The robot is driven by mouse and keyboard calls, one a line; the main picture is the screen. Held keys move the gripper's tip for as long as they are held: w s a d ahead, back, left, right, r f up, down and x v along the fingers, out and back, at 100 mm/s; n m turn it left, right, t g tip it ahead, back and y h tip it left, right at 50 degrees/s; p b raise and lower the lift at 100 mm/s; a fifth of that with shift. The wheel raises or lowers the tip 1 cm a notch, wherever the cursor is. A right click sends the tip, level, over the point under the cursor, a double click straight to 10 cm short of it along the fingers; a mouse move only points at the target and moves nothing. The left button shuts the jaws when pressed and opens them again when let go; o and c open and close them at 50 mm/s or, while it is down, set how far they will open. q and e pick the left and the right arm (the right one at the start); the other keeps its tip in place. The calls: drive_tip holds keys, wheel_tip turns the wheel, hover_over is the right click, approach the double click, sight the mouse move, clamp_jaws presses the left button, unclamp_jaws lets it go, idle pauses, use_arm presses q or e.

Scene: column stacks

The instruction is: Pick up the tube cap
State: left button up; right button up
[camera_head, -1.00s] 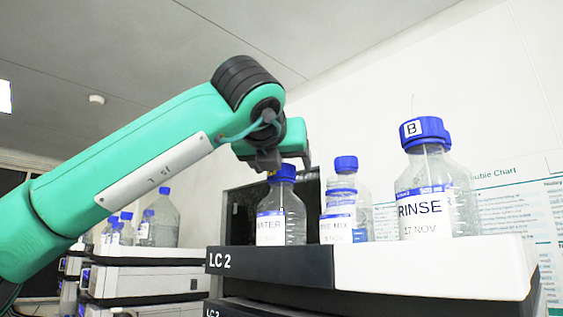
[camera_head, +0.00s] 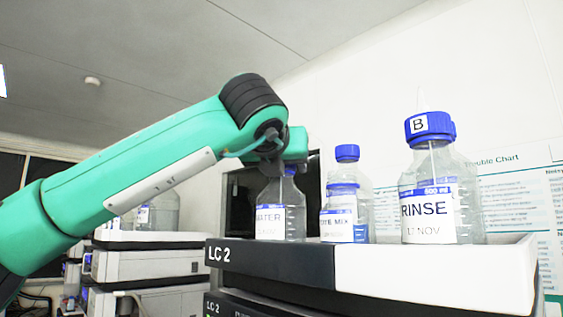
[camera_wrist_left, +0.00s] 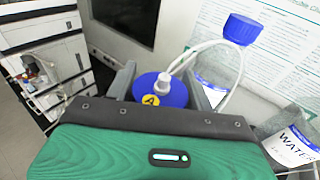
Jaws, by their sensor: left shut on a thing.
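The blue tube cap (camera_wrist_left: 172,92), with a yellow "A" tag and a white tube fitting on top, is between the fingers of my left gripper (camera_wrist_left: 162,88) in the left wrist view. The gripper is shut on it. I cannot tell whether the cap still touches the bottle's neck. My right gripper is not in view.
A MIX bottle (camera_head: 346,210) and a larger RINSE bottle (camera_head: 428,215) with a blue "B" cap (camera_head: 430,128) stand to the right on the white and black tray (camera_head: 430,280). Lab instruments (camera_head: 150,267) stand at the left. The wall chart (camera_head: 520,210) is behind.

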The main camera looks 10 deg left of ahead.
use_arm(q)
drive_tip(key=shift+r, duration=0.1)
drive_tip(key=shift+r, duration=0.7)
wheel_tip(320, 180, up, 7)
drive_tip(key=shift+r+b, duration=0.1)
drive_tip(key=shift+b, duration=0.55)
wheel_tip(320, 180, up, 11)
drive_tip(key=p, duration=0.3)
drive_tip(key=shift+r+p, duration=0.15)
drive_tip(key=shift+p, duration=0.15)
